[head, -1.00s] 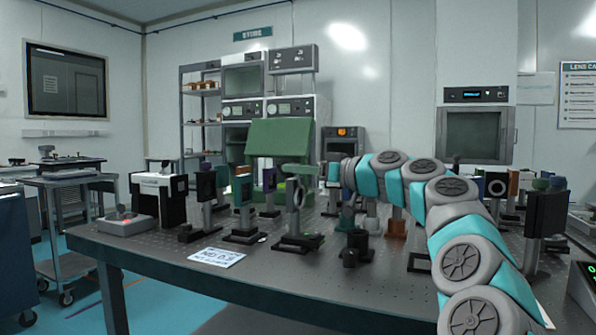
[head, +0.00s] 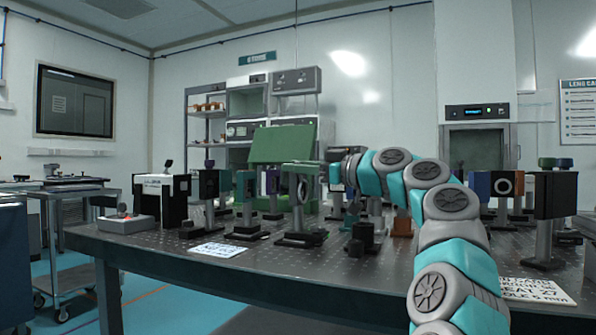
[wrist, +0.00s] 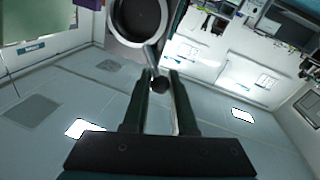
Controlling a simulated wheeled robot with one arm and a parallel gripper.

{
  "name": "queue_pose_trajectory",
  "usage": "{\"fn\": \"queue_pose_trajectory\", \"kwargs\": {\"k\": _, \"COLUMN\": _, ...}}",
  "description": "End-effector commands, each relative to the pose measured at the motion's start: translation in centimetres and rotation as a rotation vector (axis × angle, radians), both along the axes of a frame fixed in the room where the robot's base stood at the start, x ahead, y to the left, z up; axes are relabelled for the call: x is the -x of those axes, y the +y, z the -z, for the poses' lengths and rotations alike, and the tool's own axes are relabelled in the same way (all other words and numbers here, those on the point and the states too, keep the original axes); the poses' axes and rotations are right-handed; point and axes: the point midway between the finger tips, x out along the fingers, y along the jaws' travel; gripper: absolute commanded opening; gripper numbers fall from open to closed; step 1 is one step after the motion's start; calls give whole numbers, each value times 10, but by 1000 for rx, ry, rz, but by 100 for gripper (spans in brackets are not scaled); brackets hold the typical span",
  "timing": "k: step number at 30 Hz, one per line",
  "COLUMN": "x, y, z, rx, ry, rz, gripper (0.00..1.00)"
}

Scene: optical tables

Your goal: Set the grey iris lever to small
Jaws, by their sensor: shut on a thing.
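The iris (head: 293,187) is a dark ring on a post and foot, standing near the middle of the table. In the wrist view its ring (wrist: 135,44) fills the top, with the opening inside it.
Several other optic mounts stand left of the iris and on the right of the optical table (head: 190,249). A short dark mount (head: 362,240) stands close by at front right. A white label card (head: 217,249) lies at the front. A green box (head: 283,146) is behind.

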Motion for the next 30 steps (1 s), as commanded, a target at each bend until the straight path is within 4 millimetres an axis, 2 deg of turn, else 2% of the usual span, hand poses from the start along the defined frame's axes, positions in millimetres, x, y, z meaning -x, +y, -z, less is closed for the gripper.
{"fn": "queue_pose_trajectory", "kwargs": {"k": 2, "x": -1, "y": 0, "z": 1, "rx": 1, "ry": 1, "rz": 0, "gripper": 0}}
{"fn": "queue_pose_trajectory", "kwargs": {"k": 3, "x": -1, "y": 0, "z": 1, "rx": 0, "ry": 1, "rz": 0, "gripper": 28}}
{"fn": "queue_pose_trajectory", "kwargs": {"k": 11, "x": 0, "y": 0, "z": 0, "rx": 0, "ry": 1, "rz": 0, "gripper": 56}}
{"fn": "queue_pose_trajectory", "kwargs": {"k": 22, "x": 3, "y": -6, "z": 1, "rx": -2, "ry": 0, "rz": 1, "gripper": 56}}
{"fn": "queue_pose_trajectory", "kwargs": {"k": 30, "x": 22, "y": -40, "z": 4, "rx": -5, "ry": -1, "rz": 3, "gripper": 56}}
